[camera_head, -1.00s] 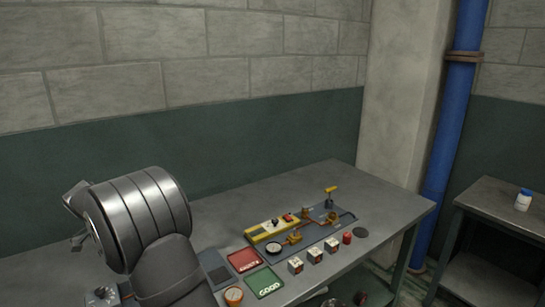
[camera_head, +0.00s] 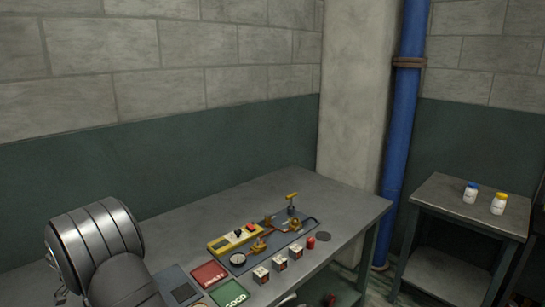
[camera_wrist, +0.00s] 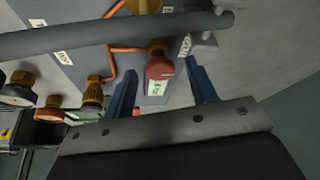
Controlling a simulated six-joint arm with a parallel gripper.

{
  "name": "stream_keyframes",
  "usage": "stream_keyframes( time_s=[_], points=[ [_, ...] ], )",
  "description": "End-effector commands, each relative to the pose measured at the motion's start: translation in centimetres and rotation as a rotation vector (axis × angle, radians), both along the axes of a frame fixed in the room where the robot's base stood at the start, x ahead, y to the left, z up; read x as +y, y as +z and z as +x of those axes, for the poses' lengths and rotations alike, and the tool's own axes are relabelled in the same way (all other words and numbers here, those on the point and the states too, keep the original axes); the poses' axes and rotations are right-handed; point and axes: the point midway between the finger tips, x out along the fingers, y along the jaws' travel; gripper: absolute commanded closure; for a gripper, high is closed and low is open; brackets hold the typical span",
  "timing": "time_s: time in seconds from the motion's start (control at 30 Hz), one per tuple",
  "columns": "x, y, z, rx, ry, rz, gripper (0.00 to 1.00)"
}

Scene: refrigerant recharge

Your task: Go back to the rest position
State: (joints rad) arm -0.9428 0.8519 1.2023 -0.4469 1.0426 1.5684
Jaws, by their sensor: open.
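My gripper (camera_wrist: 163,85) shows in the wrist view as two blue fingers spread apart, with nothing held between them. A red-capped item with a pale label (camera_wrist: 158,68) lies beyond the fingers, within the gap in the picture; I cannot tell its distance. In the head view my arm is at the lower left, over the left end of the grey workbench (camera_head: 190,229). The fingertips cannot be made out there.
A dark panel with copper lines and a yellow manifold (camera_head: 234,239) lies on the bench.

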Motion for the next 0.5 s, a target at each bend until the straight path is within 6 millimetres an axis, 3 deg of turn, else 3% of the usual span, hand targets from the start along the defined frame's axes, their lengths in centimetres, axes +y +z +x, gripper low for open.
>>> stream_keyframes(
  time_s=[0.27, 0.5],
  points=[
    [0.1, 0.5, -0.2, -0.001, -0.001, 0.001, 0.48],
    [0.7, 3.9, -1.4, -0.003, 0.000, 0.004, 0.48]
  ],
)
